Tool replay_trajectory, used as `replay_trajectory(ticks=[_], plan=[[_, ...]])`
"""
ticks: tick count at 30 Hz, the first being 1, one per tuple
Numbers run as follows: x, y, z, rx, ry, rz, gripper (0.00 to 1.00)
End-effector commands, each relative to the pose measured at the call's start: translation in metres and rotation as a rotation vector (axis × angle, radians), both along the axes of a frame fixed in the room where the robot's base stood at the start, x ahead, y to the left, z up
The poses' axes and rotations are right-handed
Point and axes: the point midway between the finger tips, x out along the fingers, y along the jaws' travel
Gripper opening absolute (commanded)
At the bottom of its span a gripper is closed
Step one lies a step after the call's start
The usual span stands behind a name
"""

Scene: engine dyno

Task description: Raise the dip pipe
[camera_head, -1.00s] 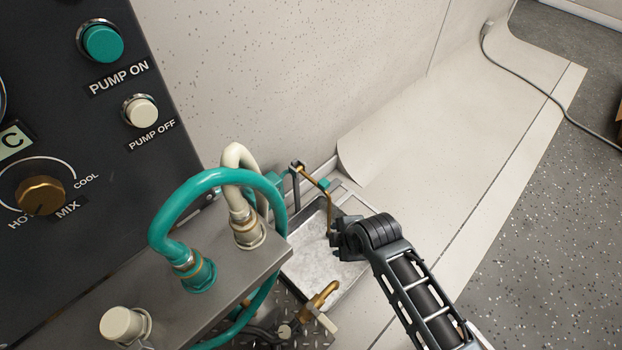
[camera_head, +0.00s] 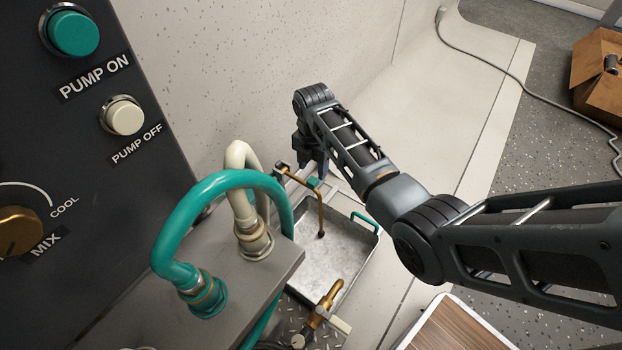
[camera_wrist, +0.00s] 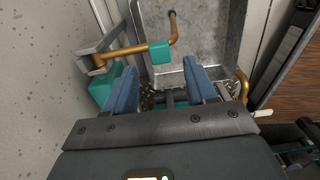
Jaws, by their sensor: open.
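The dip pipe (camera_head: 319,205) is a thin brass pipe on a wall-side bracket. It bends down, with its dark end low over a metal tray (camera_head: 298,262). A teal block sits on the pipe (camera_wrist: 130,51) near its bend; this teal block (camera_wrist: 160,52) shows clearly in the wrist view. My gripper (camera_head: 309,165) is above the bracket end of the pipe, close to the wall. In the wrist view my gripper (camera_wrist: 159,68) is open, with blue pads. The teal block appears between and just beyond the fingertips. Contact cannot be told.
A steel box with teal and cream hoses (camera_head: 215,190) stands left of the tray. A brass tap (camera_head: 325,300) is at the tray's near edge. The control panel (camera_head: 85,170) is at the left. A cardboard box (camera_head: 600,75) and cable lie on the floor at right.

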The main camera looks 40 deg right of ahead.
Motion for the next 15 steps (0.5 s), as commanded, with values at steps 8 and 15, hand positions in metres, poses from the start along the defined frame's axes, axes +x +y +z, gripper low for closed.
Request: replay_trajectory(ticks=[8,15], plan=[[0.0,0.0,-0.043,0.0,0.0,-0.001,0.56],[0.0,0.0,-0.051,-0.001,-0.001,-0.001,0.56]])
